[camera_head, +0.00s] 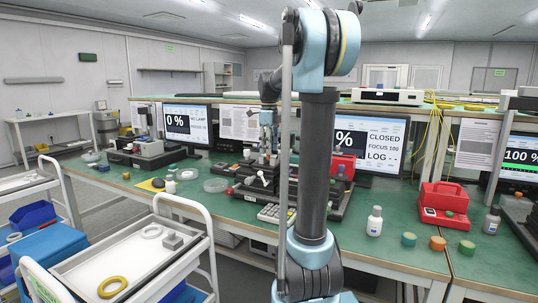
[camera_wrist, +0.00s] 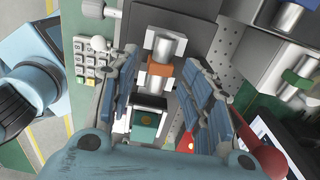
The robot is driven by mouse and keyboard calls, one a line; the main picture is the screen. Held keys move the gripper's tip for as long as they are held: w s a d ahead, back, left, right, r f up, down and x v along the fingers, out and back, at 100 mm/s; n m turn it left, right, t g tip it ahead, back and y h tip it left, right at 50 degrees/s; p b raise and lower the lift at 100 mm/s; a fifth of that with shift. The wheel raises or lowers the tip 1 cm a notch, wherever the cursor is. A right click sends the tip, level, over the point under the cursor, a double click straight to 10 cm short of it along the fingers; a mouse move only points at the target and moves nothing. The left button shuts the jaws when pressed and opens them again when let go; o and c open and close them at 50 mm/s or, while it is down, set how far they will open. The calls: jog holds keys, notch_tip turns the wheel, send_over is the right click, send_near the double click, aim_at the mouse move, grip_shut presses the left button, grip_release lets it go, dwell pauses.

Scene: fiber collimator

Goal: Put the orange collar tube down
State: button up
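The orange collar tube (camera_wrist: 160,70) is in the middle of the wrist view, a silver cylinder with an orange band. It lies between the two fingers of my gripper (camera_wrist: 159,52), against pale block-like parts of a fixture. The fingers stand apart, with a narrow gap showing on either side of the orange band, so my gripper looks open around the tube. Its underside contact is hidden. In the head view my arm hides much of the bench there, and I cannot make out the orange collar tube.
A tube with a green band (camera_wrist: 298,78) lies to the right in the wrist view. A keypad (camera_wrist: 90,62) is at left. On the green bench stand a red case (camera_head: 444,199), a white bottle (camera_head: 374,222) and several small coloured discs.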

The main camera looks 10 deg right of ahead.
notch_tip(320, 180, up, 10)
jog(key=shift+r, duration=0.25)
dwell(0.4)
